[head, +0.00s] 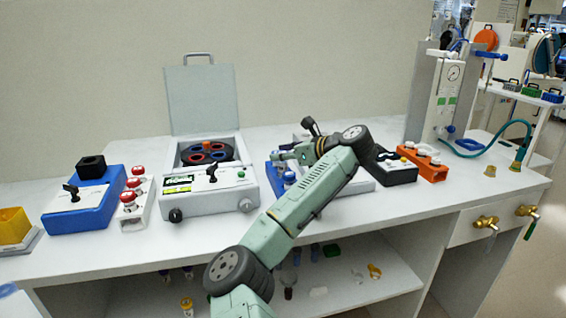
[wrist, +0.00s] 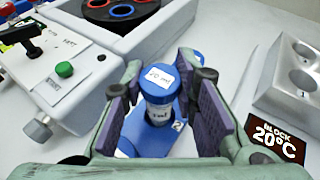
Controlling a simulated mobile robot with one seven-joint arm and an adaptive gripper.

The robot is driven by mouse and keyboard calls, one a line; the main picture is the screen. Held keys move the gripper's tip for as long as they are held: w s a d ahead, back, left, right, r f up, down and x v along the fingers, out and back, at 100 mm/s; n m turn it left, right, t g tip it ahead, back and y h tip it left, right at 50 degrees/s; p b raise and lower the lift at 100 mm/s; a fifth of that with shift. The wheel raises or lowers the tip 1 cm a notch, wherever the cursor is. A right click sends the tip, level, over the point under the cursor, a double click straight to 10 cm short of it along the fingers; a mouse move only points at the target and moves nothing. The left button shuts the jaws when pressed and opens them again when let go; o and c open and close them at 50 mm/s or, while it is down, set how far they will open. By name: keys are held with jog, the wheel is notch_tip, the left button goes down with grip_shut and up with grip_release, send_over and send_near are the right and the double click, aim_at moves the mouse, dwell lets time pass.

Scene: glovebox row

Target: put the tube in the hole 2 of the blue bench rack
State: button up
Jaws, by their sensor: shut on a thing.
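The tube (wrist: 160,78) has a blue cap with a white label and a pale, labelled body. It stands between the purple pads of my gripper (wrist: 164,105) in the wrist view, and the gripper is shut on it. The blue bench rack (wrist: 140,138) lies directly below, with a small "2" label beside the tube. The tube hides the hole; I cannot tell whether its lower end is in it or above it. In the head view my gripper (head: 283,156) is over the blue rack area, right of the centrifuge, and the tube is hard to make out.
The open-lidded centrifuge (head: 208,185) stands close on the left. A grey block marked "BLOCK 20°C" (wrist: 292,80) stands on the right in the wrist view. An orange rack (head: 425,165) is farther right. The bench front (head: 330,222) has clear room.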

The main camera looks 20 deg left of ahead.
aim_at(286, 164)
jog(key=shift+f, duration=1.35)
jog(key=shift+f, duration=0.1)
jog(key=o, duration=1)
